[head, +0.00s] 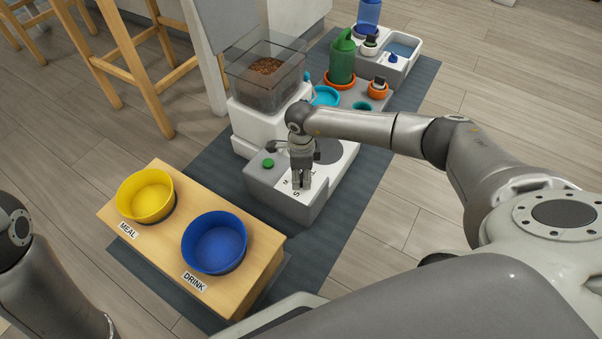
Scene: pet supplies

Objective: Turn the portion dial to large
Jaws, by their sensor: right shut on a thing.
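The feeder (259,118) is a white unit with a clear hopper of brown kibble (266,66). Its grey base (262,189) has a green button (268,163) and a white lettered panel (301,207) with an "S" and part of other letters showing. My right gripper (301,186) points down over this panel, with its fingers close together at the dial's place. The dial itself is hidden by the fingers, so its setting cannot be read. My left arm (40,275) shows at the lower left edge; its gripper is out of view.
A wooden stand (185,262) holds a yellow bowl (146,196) labelled MEAL and a blue bowl (214,243) labelled DRINK. Behind are a green bottle (342,60), a blue bottle (368,14) and a water basin (401,50). A wooden stool (150,75) stands at the upper left.

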